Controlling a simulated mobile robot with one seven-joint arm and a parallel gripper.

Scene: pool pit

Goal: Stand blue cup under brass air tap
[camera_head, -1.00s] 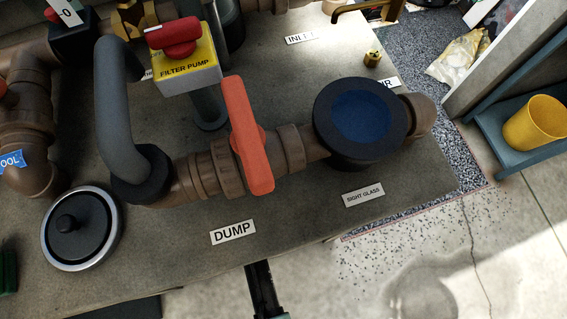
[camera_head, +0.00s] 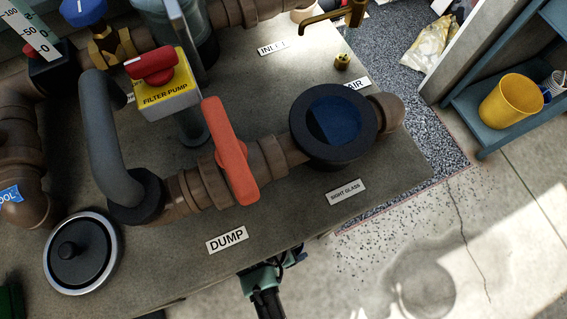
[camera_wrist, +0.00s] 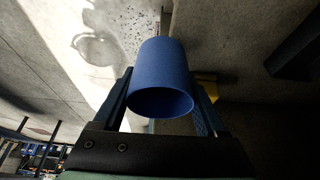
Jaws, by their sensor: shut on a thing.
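The blue cup (camera_wrist: 165,68) is between the two fingers of my gripper (camera_wrist: 166,80) in the wrist view, and the gripper is shut on it. One round end of the cup faces the wrist camera. The cup does not show in the head view. A bent brass pipe (camera_head: 334,18) enters at the top of the head view. A small brass fitting (camera_head: 342,62) stands on the slab beside the AIR label (camera_head: 357,84). I cannot tell how the two brass parts join. Part of my arm shows below the slab's front edge.
The grey slab (camera_head: 290,225) carries brown pipes, an orange dump handle (camera_head: 230,150), a dark-rimmed sight glass (camera_head: 334,123) and a filter pump switch (camera_head: 163,85). The slab around the AIR fitting looks clear. A yellow bucket (camera_head: 511,101) stands on a blue shelf (camera_head: 470,105) at right.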

